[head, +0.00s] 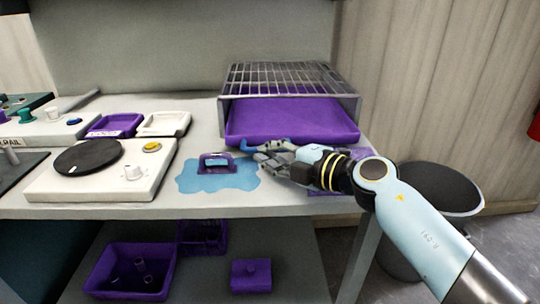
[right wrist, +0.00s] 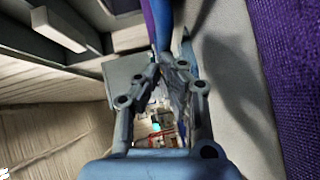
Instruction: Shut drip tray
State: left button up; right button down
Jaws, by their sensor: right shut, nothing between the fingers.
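The purple drip tray (head: 295,118) sticks out toward me from under a wire rack in a grey metal housing (head: 228,112) at the back right of the bench. A blue handle (head: 265,145) runs along the tray's front edge. My right gripper (head: 262,160) is shut and empty, just in front of the handle; whether it touches the handle is unclear. In the right wrist view my shut fingers (right wrist: 172,72) lie near a blue strip with a purple edge beside it. My left gripper is not in view.
A blue puddle-shaped patch (head: 240,178) with a small purple-framed object (head: 215,162) lies left of my gripper. A white device with a black disc (head: 88,157) stands further left. A dark round bin (head: 440,185) stands right of the bench, beside my right arm.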

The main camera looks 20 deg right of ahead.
jog(key=w, duration=0.2)
jog(key=w+d, duration=0.1)
jog(key=w, duration=0.2)
jog(key=w+d, duration=0.1)
jog(key=w, duration=0.1)
jog(key=shift+w+d+b, duration=0.15)
jog(key=shift+w+b, duration=0.25)
jog(key=shift+w+d, duration=0.1)
jog(key=shift+w, duration=0.2)
jog(key=shift+r, duration=0.25)
